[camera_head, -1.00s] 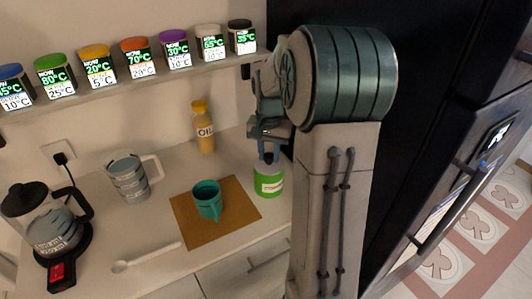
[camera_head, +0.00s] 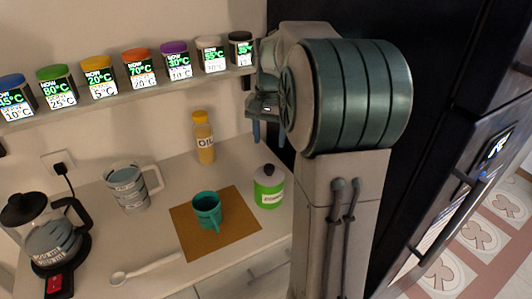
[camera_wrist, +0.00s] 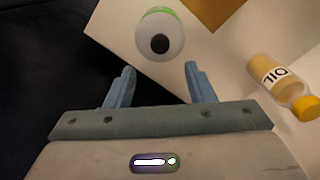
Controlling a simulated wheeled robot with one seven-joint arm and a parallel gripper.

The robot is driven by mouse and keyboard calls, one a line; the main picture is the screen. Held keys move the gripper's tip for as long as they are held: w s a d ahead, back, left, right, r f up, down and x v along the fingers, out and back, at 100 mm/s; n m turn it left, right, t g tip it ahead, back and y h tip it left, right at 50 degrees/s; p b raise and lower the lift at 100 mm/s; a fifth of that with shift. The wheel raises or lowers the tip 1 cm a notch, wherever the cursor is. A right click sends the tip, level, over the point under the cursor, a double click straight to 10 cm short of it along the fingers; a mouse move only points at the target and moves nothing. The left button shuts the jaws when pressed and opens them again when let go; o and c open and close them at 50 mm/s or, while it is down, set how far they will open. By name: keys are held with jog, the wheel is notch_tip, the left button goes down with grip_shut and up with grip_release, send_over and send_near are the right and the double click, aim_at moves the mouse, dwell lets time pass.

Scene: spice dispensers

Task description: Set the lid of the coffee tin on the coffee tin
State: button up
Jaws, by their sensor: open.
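The green coffee tin (camera_head: 269,195) with a white label stands upright on the counter, right of the brown mat. Its pale lid (camera_head: 263,173) with a black knob sits on top of it and looks level. In the wrist view, the lid (camera_wrist: 152,26) with its dark knob covers the tin's top, with a green edge of the tin showing behind. My gripper (camera_head: 269,132) is above the tin, clear of the lid. In the wrist view my gripper (camera_wrist: 160,70) has its blue fingers spread wide with nothing between them.
A teal mug (camera_head: 207,210) stands on the brown mat (camera_head: 237,225). A shelf (camera_head: 130,88) of spice dispensers runs above.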

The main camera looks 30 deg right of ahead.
jog(key=s+a+r+n+t, duration=0.1)
jog(key=s+a+r+n, duration=0.1)
jog(key=s+a+n, duration=0.4)
jog(key=s+a+f+n+t, duration=0.2)
jog(key=s+a+f, duration=0.4)
jog(key=s+a, duration=0.3)
jog(key=s, duration=0.4)
jog(key=shift+f+n, duration=0.15)
jog(key=shift+n, duration=0.15)
jog(key=shift+d, duration=0.1)
dwell(0.4)
jog(key=shift+c, duration=1.4)
jog(key=shift+s, duration=0.15)
